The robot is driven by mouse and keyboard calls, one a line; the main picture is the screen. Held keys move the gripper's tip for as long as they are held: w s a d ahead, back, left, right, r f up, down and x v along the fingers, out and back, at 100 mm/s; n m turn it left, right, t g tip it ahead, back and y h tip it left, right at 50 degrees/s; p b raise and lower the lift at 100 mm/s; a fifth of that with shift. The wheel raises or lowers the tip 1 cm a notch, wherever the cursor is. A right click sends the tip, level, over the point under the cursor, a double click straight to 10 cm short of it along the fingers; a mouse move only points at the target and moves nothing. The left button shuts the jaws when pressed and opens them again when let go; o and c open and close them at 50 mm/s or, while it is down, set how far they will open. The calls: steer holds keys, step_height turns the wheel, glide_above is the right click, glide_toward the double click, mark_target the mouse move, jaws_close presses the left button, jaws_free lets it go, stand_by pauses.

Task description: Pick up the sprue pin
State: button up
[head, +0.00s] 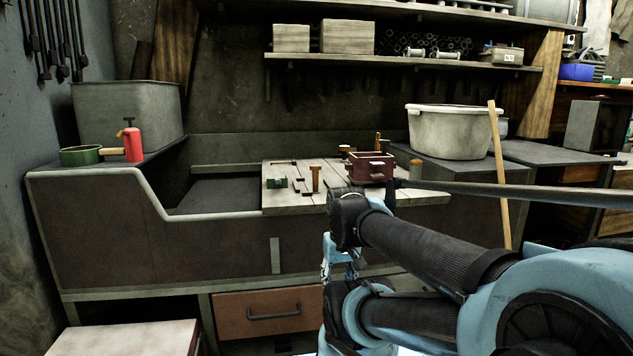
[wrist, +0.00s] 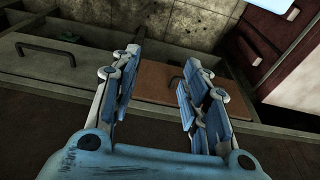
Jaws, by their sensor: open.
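An upright orange-brown wooden pin (head: 315,179), which looks like the sprue pin, stands on the pale plank board (head: 291,199) on the workbench in the head view. My gripper (head: 340,262) hangs in front of the bench, lower than the board and apart from the pin, partly hidden by my arm. In the wrist view my gripper (wrist: 164,58) is open with nothing between its fingers. It faces an orange-brown drawer front (wrist: 160,75); the pin does not show there.
A dark red moulding box (head: 371,172) sits on the board, right of the pin. A white tub (head: 452,133) and a leaning wooden handle (head: 500,185) stand at right. A shelf (head: 400,60) hangs above.

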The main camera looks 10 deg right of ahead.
steer(key=w+r+m+g, duration=0.1)
steer(key=w+r+m, duration=0.3)
steer(key=w+r, duration=0.45)
steer(key=w+r+m, duration=0.5)
steer(key=w+r, duration=0.1)
steer(key=r, duration=0.6)
steer(key=m+g, duration=0.1)
steer(key=m, duration=0.9)
glide_toward(316, 166)
steer(key=f, duration=0.9)
steer(key=shift+w+f, duration=0.3)
steer(key=shift+w, duration=0.1)
steer(key=shift+w+f, duration=0.2)
steer(key=shift+f, duration=2.45)
jaws_close()
